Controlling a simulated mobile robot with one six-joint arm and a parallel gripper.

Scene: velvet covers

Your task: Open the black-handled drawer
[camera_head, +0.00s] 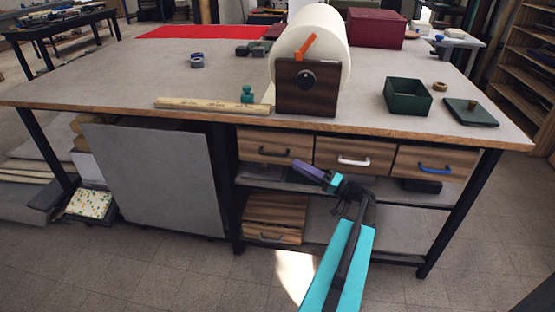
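A wooden drawer with a black handle (275,152) is at the left of a row of three under the worktop, and it looks shut. The middle drawer (353,160) has a white handle and the right drawer (428,166) a blue one. A lower wooden drawer unit (272,222) also has a dark handle. My gripper (308,171) is in front of the bench, just below and right of the black handle in the picture, apart from it as far as I can tell. Its fingers are seen side-on and small, so their opening is unclear.
The worktop (120,85) overhangs the drawers. A grey panel (160,180) stands at left. The floor in front is clear.

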